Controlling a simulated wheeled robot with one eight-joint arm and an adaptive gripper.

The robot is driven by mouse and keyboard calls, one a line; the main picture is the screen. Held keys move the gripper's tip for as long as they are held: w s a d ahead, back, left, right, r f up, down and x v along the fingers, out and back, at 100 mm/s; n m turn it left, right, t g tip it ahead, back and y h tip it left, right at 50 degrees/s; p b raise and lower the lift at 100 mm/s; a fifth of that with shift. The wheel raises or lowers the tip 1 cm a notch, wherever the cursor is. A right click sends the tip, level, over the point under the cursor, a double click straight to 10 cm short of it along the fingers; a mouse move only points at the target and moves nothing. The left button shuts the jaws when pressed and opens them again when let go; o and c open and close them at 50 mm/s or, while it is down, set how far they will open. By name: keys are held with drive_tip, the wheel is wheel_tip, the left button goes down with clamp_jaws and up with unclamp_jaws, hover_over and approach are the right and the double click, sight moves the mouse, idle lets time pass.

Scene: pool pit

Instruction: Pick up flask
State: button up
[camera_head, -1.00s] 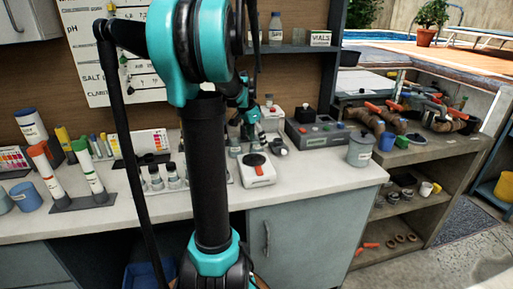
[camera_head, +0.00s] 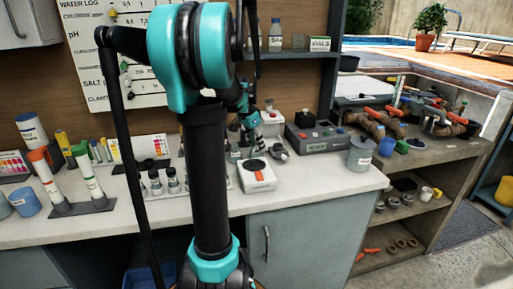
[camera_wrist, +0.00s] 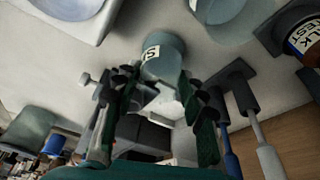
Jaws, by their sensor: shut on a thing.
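In the wrist view, my gripper (camera_wrist: 157,88) has its two dark fingers on either side of a grey-teal vessel with a white label (camera_wrist: 164,62), which looks like the flask. The fingers are shut on it, and its lower part is partly hidden between them. In the head view, my gripper (camera_head: 248,122) is above the back of the counter, behind a white device with a dark round plate (camera_head: 257,182). My arm hides much of that area, and the flask cannot be made out clearly there.
The white counter (camera_head: 315,185) holds a grey control box (camera_head: 322,138), a lidded grey pot (camera_head: 360,153) and small bottles (camera_head: 172,178) close by. A shelf (camera_head: 290,54) with a bottle and a vials box hangs above. The counter's front right is clear.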

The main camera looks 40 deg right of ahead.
wheel_tip(320, 180, up, 20)
idle(0.6)
drive_tip(key=shift+f, duration=0.15)
